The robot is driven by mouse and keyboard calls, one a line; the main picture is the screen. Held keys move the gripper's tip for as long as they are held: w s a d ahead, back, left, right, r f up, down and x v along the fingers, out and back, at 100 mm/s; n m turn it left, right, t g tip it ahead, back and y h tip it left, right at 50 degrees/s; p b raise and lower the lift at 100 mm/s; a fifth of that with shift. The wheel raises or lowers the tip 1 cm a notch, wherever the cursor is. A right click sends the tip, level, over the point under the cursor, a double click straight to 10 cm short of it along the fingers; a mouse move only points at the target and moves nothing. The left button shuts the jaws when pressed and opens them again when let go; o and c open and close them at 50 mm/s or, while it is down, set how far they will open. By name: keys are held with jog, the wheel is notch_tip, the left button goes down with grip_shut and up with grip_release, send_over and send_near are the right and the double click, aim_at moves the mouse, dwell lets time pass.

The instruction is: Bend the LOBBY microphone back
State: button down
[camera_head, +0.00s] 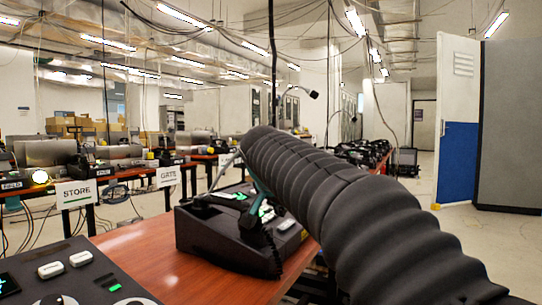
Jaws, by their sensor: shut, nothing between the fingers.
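A dark desk paging phone (225,238) stands on the red-brown table, partly hidden by my arm. A pale slanting part and lit green keys show on it. No LOBBY label is readable, so I cannot tell whether this is the LOBBY phone. A thin gooseneck microphone (313,94) rises behind my arm, bent over to the right at its tip. Its base is hidden, so I cannot tell which phone it belongs to. My gripper (249,214) seems to be the small dark part below the teal wrist piece, shut and empty over the phone. Its fingertips are hard to make out.
Another console (70,275) fills the lower left. A STORE sign (76,193) and a GATE sign (168,177) mark further tables at left. A second gooseneck microphone (352,118) stands farther back. The wooden table (150,250) is bare between the consoles.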

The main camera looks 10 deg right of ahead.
jog(key=s+f+y, duration=0.1)
jog(key=s, duration=0.1)
jog(key=s+a+f+n, duration=0.1)
jog(key=s+f, duration=0.1)
jog(key=s, duration=0.1)
jog(key=s+f+n+y, duration=0.1)
jog(key=s, duration=0.2)
jog(key=shift+s+a+f+y, duration=0.15)
jog(key=shift+a+f+y, duration=0.1)
jog(key=shift+y, duration=0.05)
jog(key=shift+s+a+f+n+t+y, duration=0.3)
jog(key=shift+s+a+f+t+y, duration=0.15)
jog(key=shift+s+a, duration=0.25)
jog(key=w+a+r+m+t+y+b, duration=0.2)
jog(key=w+a+r+m+t+y, duration=0.2)
jog(key=a+r+m+t+y, duration=0.55)
jog(key=s+d+r+m+h, duration=0.2)
jog(key=d+m+h, duration=0.2)
jog(key=m+h, duration=0.6)
jog(key=s+d+r+m+h+b, duration=0.1)
jog(key=s+d+r+m+h, duration=0.1)
jog(key=m+h, duration=0.8)
jog(key=shift+d+m, duration=0.85)
jog(key=shift+w+r, duration=0.1)
jog(key=shift+r, duration=0.05)
